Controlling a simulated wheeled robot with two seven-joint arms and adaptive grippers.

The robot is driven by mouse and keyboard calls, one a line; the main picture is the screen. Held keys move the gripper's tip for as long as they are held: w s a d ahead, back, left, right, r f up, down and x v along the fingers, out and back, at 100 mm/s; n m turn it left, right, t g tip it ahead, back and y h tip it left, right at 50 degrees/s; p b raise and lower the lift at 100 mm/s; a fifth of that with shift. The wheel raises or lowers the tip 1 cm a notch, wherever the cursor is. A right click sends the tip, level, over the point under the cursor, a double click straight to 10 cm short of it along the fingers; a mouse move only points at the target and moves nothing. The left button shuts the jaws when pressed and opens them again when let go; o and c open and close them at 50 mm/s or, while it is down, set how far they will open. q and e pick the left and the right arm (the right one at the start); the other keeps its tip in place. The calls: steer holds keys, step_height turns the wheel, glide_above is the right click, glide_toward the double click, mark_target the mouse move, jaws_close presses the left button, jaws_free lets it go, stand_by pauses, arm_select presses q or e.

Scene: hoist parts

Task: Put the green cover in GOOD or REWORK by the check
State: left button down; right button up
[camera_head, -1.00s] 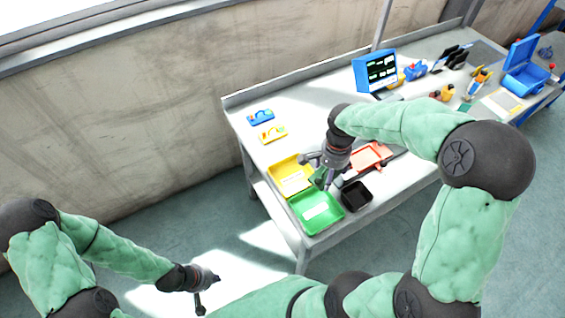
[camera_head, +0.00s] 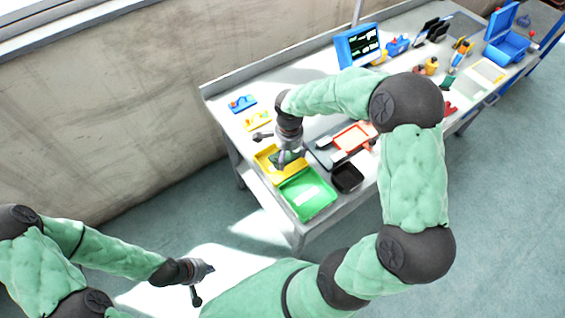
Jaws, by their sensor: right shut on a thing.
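My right gripper (camera_head: 287,160) is shut on the green cover (camera_head: 292,154), a small dark green piece mostly hidden by the fingers. It is over the yellow tray (camera_head: 264,161), near the edge it shares with the green tray (camera_head: 321,207). I cannot tell whether the cover touches the yellow tray. The green tray holds only a pale label, too small to read. The screen (camera_head: 359,45) at the back shows light text on black that I cannot read surely. My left gripper (camera_head: 206,284) is open and empty, low at the left, away from the table.
A black bin (camera_head: 347,178) stands right of the green tray. A red-orange tray (camera_head: 352,138) lies behind it. Blue (camera_head: 242,103) and yellow (camera_head: 257,121) parts lie at the table's left end. A blue case (camera_head: 507,44) and several tools fill the far right.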

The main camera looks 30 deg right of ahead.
steer(key=shift+w+a+f, duration=0.3)
steer(key=shift+w+f, duration=0.05)
steer(key=shift+f, duration=0.2)
steer(key=shift+w+a+f, duration=0.3)
steer(key=shift+w+f, duration=0.05)
steer(key=shift+f, duration=0.2)
steer(key=shift+w+f+b, duration=0.15)
steer(key=shift+f+b, duration=0.7)
steer(key=shift+f, duration=0.7)
steer(key=shift+f, duration=0.1)
steer(key=o, duration=1.3)
steer(key=shift+f, duration=0.1)
steer(key=shift+c, duration=0.2)
steer(key=shift+r, duration=0.55)
step_height(320, 180, up, 11)
steer(key=p, duration=0.3)
steer(key=shift+r, duration=0.15)
